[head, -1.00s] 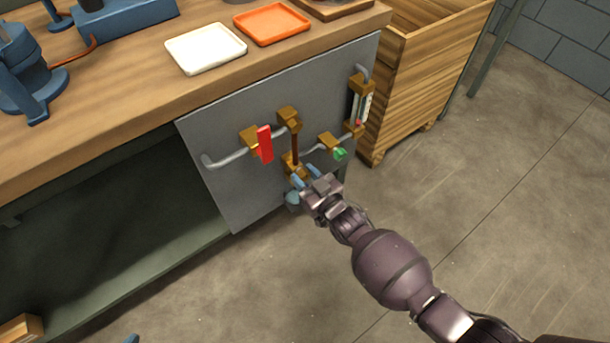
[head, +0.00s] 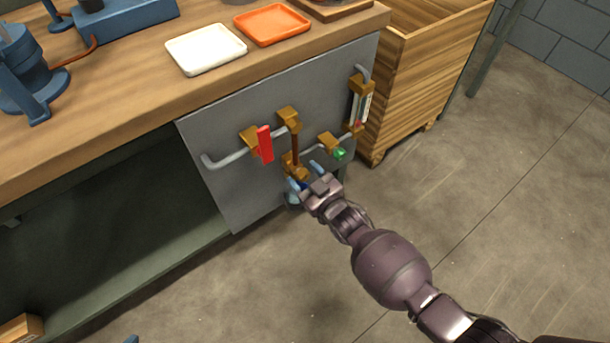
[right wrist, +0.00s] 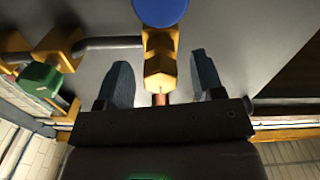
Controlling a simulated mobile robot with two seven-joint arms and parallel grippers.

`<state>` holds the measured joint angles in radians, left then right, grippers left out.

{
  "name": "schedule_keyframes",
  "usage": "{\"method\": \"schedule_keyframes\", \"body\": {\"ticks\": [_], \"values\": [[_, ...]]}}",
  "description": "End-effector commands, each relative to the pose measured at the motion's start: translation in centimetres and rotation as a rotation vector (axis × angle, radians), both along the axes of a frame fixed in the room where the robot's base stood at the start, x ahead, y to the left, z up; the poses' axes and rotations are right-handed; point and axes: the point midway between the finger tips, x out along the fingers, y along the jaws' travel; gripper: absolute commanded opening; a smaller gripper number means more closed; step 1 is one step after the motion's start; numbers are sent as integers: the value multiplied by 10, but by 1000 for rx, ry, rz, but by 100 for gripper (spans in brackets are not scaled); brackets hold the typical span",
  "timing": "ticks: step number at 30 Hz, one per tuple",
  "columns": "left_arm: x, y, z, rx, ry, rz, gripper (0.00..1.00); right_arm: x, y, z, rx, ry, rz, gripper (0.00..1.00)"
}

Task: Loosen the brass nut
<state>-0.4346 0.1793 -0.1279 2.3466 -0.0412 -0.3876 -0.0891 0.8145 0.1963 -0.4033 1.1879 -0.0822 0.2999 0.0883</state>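The brass nut (right wrist: 160,72) shows in the right wrist view as a yellow hexagonal fitting on a brass body, with a short copper pipe (right wrist: 159,98) at its end. In the head view the lower brass fitting (head: 291,164) sits at the foot of the copper pipe, on a grey panel. My right gripper (head: 305,177) is open around this fitting. In the right wrist view its two blue fingers (right wrist: 163,82) stand on either side of the nut, with a gap on both sides. A small blue tip at the head view's bottom edge may be my left gripper (head: 131,339); its state is hidden.
A red lever (head: 265,144), a green knob (head: 339,153) and a gauge (head: 361,105) are close by on the panel (head: 225,125). A blue round part (right wrist: 160,8) adjoins the brass body. A wooden crate (head: 420,80) stands right of the bench; the floor in front is clear.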

Motion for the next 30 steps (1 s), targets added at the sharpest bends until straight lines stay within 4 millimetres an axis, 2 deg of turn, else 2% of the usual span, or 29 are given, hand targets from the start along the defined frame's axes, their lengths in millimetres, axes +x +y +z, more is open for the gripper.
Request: {"method": "schedule_keyframes", "body": {"ticks": [8,13,19,24,30], "values": [[0,0,1,0,-1,0,51,-1,0,0,1,1,0,61],[3,0,6,-5,-13,4,51,-10,-8,2,-1,-1,-1,61],[3,2,8,-15,-11,17,51,-35,-28,4,-1,-4,-2,61],[-5,4,6,-25,13,37,51,-59,-44,4,-1,-4,0,61],[-8,5,5,-35,25,49,51,-79,-58,2,0,-1,0,61]]}}
